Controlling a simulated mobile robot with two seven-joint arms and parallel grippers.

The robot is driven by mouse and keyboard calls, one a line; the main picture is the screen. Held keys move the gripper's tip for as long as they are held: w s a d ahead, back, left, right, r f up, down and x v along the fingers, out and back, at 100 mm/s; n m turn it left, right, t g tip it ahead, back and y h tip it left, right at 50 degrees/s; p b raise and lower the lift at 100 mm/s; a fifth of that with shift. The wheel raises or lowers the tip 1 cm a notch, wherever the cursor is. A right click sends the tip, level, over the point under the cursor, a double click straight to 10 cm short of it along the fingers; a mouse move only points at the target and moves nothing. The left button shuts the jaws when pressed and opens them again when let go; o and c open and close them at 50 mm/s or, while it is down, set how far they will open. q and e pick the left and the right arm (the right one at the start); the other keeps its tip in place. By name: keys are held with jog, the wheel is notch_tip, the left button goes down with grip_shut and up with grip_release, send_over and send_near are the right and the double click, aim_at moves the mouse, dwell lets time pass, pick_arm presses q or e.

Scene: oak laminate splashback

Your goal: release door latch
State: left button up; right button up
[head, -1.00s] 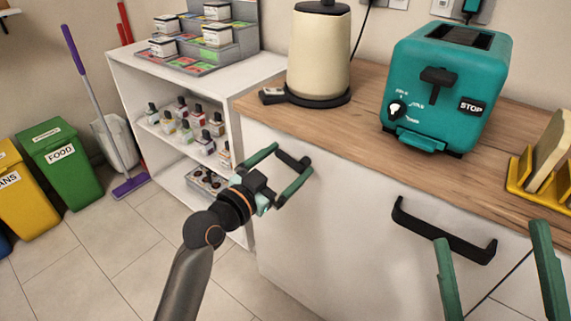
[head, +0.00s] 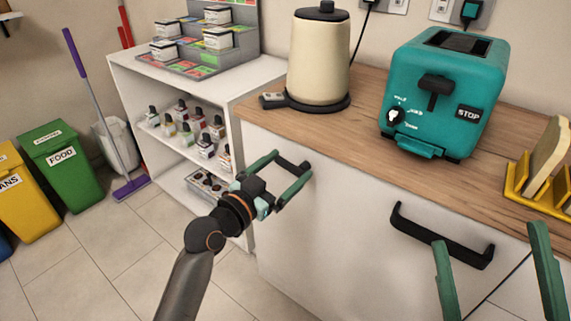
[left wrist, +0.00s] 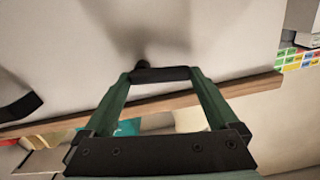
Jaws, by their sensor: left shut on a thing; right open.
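A small black latch handle (head: 293,165) sits on the white door front (head: 335,215) below the worktop. My left gripper (head: 291,163) is at it, with a fingertip at each end, shut on it. In the left wrist view the latch handle (left wrist: 160,75) is a dark bar spanning the green fingertips, with a round dark stub behind it against the door. The door looks closed in its front. My right gripper (head: 489,237) is open and empty at the lower right, in front of a black bar handle (head: 440,235).
A wooden worktop (head: 350,133) above carries a cream kettle (head: 318,60), a teal toaster (head: 440,90) and a yellow rack (head: 540,198) with bread. A white shelf unit (head: 240,140) with small bottles stands left of the door.

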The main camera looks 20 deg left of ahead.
pick_arm(q)
jog(key=shift+n+p, duration=0.35)
jog(key=shift+n, duration=0.15)
jog(key=shift+f+n, duration=0.2)
jog(key=shift+n, duration=0.3)
pick_arm(e)
jog(key=shift+d+r, duration=0.15)
jog(key=shift+r, duration=0.8)
pick_arm(q)
jog(key=o, duration=1)
jog(key=shift+a, duration=0.1)
